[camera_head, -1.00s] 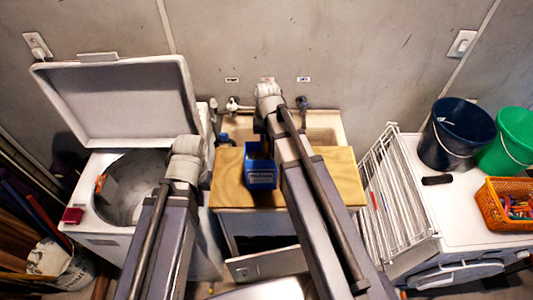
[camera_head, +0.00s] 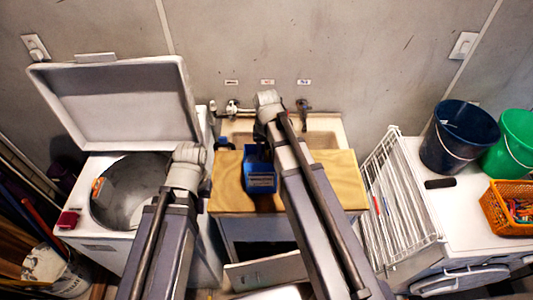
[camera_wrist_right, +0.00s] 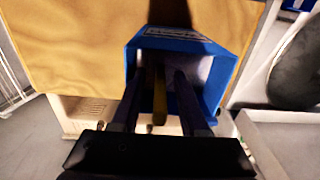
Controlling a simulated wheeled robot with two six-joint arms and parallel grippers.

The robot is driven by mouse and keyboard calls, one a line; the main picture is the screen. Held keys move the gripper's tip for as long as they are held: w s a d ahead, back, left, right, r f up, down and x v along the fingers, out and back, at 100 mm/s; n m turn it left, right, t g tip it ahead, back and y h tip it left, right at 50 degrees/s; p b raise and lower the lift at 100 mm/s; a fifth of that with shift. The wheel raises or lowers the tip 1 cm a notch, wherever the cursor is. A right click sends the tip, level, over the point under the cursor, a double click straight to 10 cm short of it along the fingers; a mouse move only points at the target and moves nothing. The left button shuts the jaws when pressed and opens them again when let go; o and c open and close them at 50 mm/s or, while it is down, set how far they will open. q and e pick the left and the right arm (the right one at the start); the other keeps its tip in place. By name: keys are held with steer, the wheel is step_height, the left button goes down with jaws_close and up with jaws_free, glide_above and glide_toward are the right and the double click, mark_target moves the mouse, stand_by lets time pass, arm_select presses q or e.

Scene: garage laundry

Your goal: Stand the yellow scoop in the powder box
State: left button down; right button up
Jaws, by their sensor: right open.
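The blue powder box (camera_head: 261,182) stands on the wooden board (camera_head: 232,190) over the sink. In the right wrist view, the box (camera_wrist_right: 228,75) is open towards the camera, with pale powder inside. The yellow scoop (camera_wrist_right: 159,98) shows as a narrow yellow strip at the box, between the two dark fingers of my right gripper (camera_wrist_right: 158,76). The fingers are apart and reach into the box mouth. The scoop's lower end is hidden in shadow. My left gripper (camera_head: 186,168) is beside the washer opening; its fingers are hidden by its wrist.
An open-lidded washer (camera_head: 105,245) stands at the left. At the right are a white drying rack (camera_head: 393,205), a dark blue bucket (camera_head: 458,138), a green bucket (camera_head: 512,145) and an orange basket (camera_head: 500,218). The board's right part is clear.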

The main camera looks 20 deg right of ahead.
step_height(320, 180, up, 12)
steer(key=p, duration=1.2)
steer(key=shift+r, duration=0.2)
steer(key=s+a+n+h, duration=0.1)
steer(key=s+a+n, duration=0.5)
steer(key=s+a, duration=0.6)
steer(key=shift+s+a+n, duration=0.15)
steer(key=shift+s+n, duration=0.15)
steer(key=shift+s, duration=0.6)
